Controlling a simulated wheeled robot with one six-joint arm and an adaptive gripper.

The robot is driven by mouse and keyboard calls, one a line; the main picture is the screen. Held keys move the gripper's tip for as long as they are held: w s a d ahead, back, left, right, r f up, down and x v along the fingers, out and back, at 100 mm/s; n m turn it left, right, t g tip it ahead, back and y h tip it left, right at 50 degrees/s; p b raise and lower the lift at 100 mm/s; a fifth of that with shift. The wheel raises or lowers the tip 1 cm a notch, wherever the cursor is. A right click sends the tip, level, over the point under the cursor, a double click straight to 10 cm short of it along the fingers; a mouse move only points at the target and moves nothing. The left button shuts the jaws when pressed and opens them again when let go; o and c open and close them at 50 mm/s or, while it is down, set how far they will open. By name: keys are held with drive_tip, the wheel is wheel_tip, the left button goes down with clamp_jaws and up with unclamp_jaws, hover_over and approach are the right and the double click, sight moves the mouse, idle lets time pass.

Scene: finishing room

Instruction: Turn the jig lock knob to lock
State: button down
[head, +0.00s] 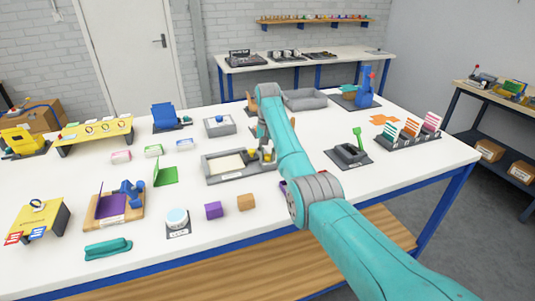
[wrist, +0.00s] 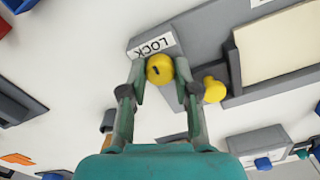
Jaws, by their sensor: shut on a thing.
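The jig (head: 215,178) is a grey frame around a pale panel near the middle of the table; part of it also shows in the wrist view (wrist: 210,42). The jig lock knob (wrist: 154,61) is round and yellow with a short dark mark on its face. It sits beside a white LOCK label (wrist: 152,46), which reads upside down in the wrist view. My gripper (wrist: 160,72) is shut on the knob, one finger on each side. In the head view my arm hides much of the gripper.
A second yellow knob-like part (wrist: 214,90) stands on the jig close to my right-hand finger. A green scoop-like tool in a dark holder (head: 349,154) is right of my arm. A purple block (head: 213,210) and an orange-brown block (head: 246,202) lie in front of the jig.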

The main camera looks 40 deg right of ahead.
sight(267, 155)
drive_tip(key=c, duration=0.8)
unclamp_jaws()
drive_tip(key=shift+c, duration=0.2)
drive_tip(key=shift+r, duration=3.75)
